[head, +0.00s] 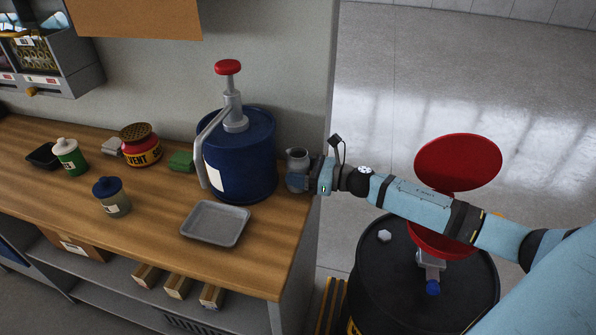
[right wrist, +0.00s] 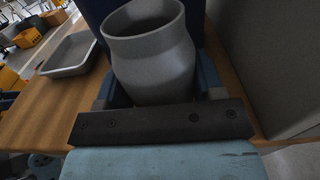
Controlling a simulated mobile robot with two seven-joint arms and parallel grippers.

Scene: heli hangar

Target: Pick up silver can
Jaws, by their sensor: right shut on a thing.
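The silver can (head: 297,159) is a small grey, open-topped can at the right end of the wooden bench, just right of the blue drum. It also shows large and upright in the right wrist view (right wrist: 152,55). My right gripper (head: 300,180) reaches in from the right and is shut on the can, with a finger on each side of it. The can's base is hidden, so I cannot tell whether it touches the bench. My left gripper is not in view.
The blue drum (head: 252,160) with a red-topped pump stands close left of the can. A grey tray (head: 215,224) lies in front. A solvent tin (head: 140,148) and small jars stand farther left. A black barrel (head: 415,290) with a red lid stands right of the bench.

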